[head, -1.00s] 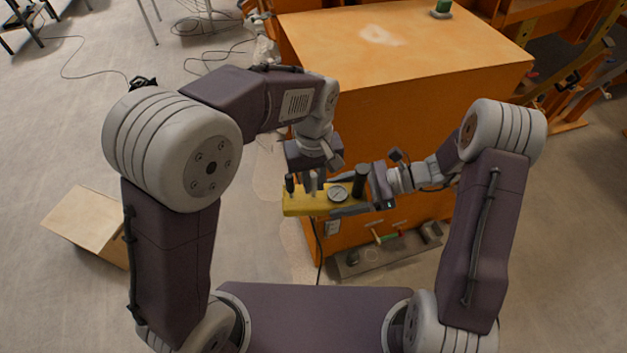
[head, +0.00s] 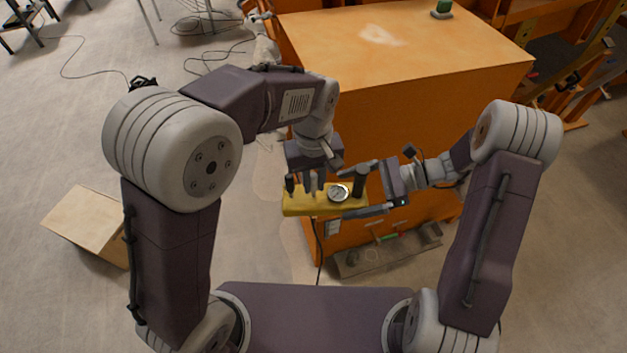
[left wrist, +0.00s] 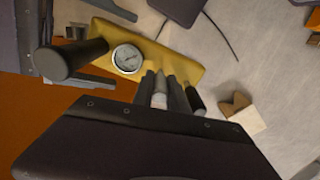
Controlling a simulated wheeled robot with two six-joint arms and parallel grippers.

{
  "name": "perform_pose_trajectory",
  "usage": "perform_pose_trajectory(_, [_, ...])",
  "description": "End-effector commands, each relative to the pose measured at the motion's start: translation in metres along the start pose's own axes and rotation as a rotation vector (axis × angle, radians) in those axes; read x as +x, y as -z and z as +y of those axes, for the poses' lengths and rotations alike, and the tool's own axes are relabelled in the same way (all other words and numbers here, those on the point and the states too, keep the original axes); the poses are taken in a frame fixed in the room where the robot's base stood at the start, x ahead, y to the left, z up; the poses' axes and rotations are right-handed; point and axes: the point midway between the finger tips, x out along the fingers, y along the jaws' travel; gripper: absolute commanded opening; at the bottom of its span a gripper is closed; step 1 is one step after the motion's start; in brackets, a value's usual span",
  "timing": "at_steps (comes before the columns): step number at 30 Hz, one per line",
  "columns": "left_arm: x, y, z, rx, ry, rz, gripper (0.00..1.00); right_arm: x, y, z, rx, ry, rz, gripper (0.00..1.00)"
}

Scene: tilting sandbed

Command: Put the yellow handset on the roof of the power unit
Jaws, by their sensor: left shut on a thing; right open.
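The yellow handset (head: 325,207) is a flat yellow bar with a round gauge and dark upright posts. It hangs in front of the orange power unit (head: 400,130), below its flat roof (head: 450,60). My left gripper (head: 311,186) is shut on the handset from above, at a middle post between the gauge and the left end. The handset also shows in the left wrist view (left wrist: 180,67), with my left fingers (left wrist: 165,92) over it. My right gripper (head: 364,190) is open, its fingers on either side of the handset's right end; contact is unclear.
A green object (head: 442,9) stands at the roof's far edge; the rest of the roof is clear. A grey tray (head: 365,262) with small items lies at the unit's foot. A cable hangs below the handset.

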Motion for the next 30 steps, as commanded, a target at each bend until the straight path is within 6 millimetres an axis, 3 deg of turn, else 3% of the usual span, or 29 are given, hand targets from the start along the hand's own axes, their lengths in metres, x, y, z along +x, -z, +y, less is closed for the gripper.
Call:
perform_pose_trajectory(3, [0.000,0.000,0.000,0.000,-0.001,0.001,0.00,-0.034,0.001,-0.002,-0.003,0.008,0.002,0.98])
perform_pose_trajectory(9, [0.000,0.000,0.000,0.000,-0.001,0.001,0.00,-0.075,0.001,-0.001,-0.001,0.004,0.002,0.98])
perform_pose_trajectory(13, [0.000,0.000,0.000,0.000,-0.001,0.001,0.00,-0.088,0.000,0.000,0.000,0.001,0.001,0.98])
perform_pose_trajectory(19, [0.000,0.000,0.000,0.000,-0.001,0.001,0.00,-0.090,0.003,-0.002,-0.023,0.006,0.012,0.98])
perform_pose_trajectory(23, [0.000,0.000,0.000,0.000,-0.001,0.001,0.00,-0.089,0.037,0.000,-0.088,0.005,0.144,0.98])
perform_pose_trajectory(27, [-0.001,0.000,0.000,0.000,-0.001,0.001,0.00,-0.087,0.092,0.037,-0.190,-0.099,0.376,0.98])
perform_pose_trajectory(30, [-0.001,0.000,0.000,0.000,-0.001,0.001,0.00,-0.093,0.118,0.076,-0.420,-0.297,0.628,0.98])
